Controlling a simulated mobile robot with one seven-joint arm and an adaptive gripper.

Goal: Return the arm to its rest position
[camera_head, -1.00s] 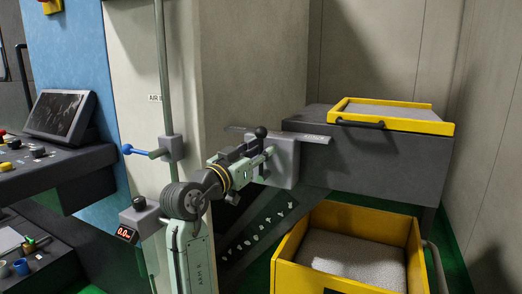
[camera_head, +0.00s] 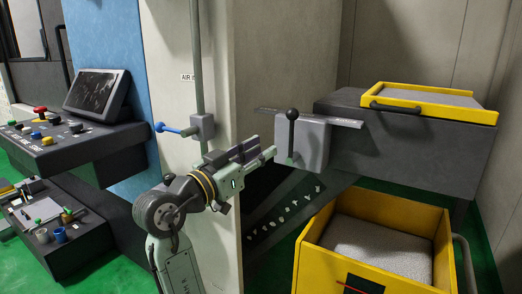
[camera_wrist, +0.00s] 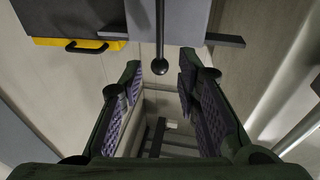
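My arm reaches up from the bottom of the head view, bent at the wrist. My gripper (camera_head: 265,152) points right, toward a grey lever box (camera_head: 314,145). An upright lever (camera_head: 292,132) with a black ball knob stands at that box, just right of my fingertips in the head view. In the wrist view my gripper (camera_wrist: 160,80) has its two padded fingers wide apart with nothing held. The black knob (camera_wrist: 160,67) shows between the fingertips in that view, apart from both pads. Its exact depth is hard to tell.
A grey housing (camera_head: 405,148) with a yellow-framed tray (camera_head: 375,92) stands at right, above a yellow bin (camera_head: 375,217) of grey material. A blue-knobbed valve handle (camera_head: 178,130) is on a pipe behind my arm. A control console (camera_head: 75,150) and a tool tray (camera_head: 45,215) stand at left.

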